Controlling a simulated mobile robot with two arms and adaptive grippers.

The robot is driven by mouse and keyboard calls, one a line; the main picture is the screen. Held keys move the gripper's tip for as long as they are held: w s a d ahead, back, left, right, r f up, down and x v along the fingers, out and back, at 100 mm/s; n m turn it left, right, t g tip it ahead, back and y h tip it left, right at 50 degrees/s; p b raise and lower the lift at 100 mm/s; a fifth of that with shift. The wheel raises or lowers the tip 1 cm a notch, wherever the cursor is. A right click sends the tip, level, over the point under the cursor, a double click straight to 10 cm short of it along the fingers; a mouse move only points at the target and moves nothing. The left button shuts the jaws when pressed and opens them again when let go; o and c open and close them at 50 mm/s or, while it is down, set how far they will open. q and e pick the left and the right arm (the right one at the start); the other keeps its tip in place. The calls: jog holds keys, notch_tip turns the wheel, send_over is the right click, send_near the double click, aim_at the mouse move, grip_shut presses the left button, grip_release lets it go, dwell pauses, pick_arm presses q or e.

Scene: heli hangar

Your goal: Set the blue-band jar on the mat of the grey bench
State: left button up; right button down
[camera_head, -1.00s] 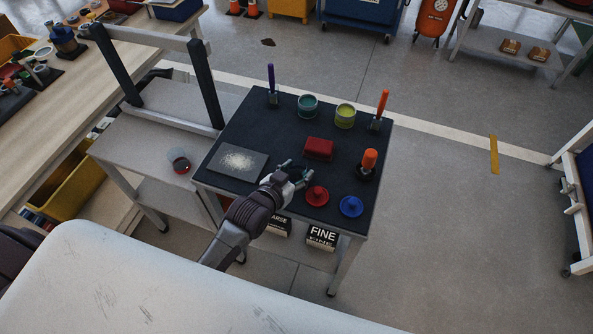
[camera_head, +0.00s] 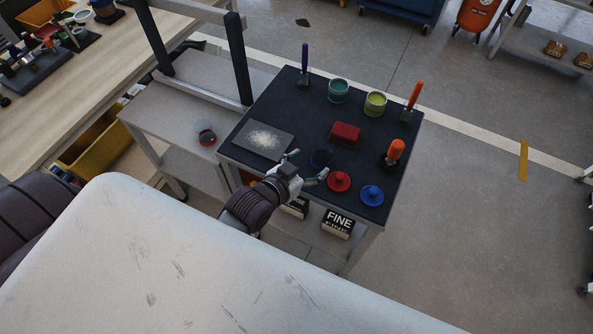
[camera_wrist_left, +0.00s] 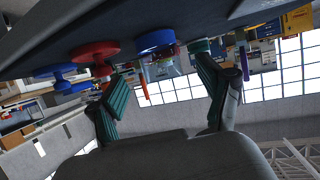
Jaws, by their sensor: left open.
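The blue-band jar (camera_head: 321,158) stands upright on the dark mat (camera_head: 290,105) covering the grey-legged bench (camera_head: 358,254), near its front edge. My left gripper (camera_head: 307,166) is open at the front edge, its two fingers spread just short of the jar. In the left wrist view, which is upside down, the jar's blue band (camera_wrist_left: 155,41) shows beyond the open gripper (camera_wrist_left: 162,75), with nothing between the fingers. My right gripper is not in view.
A red lid (camera_head: 339,181) and a blue lid (camera_head: 372,195) lie close right of the jar. A powder-covered slab (camera_head: 281,149) lies left; a red block (camera_head: 345,134) is behind. A red-band jar (camera_head: 206,136) stands on the lower bench (camera_head: 170,105).

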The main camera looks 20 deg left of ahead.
pick_arm(q)
jog(key=v, duration=0.6)
dwell(0.6)
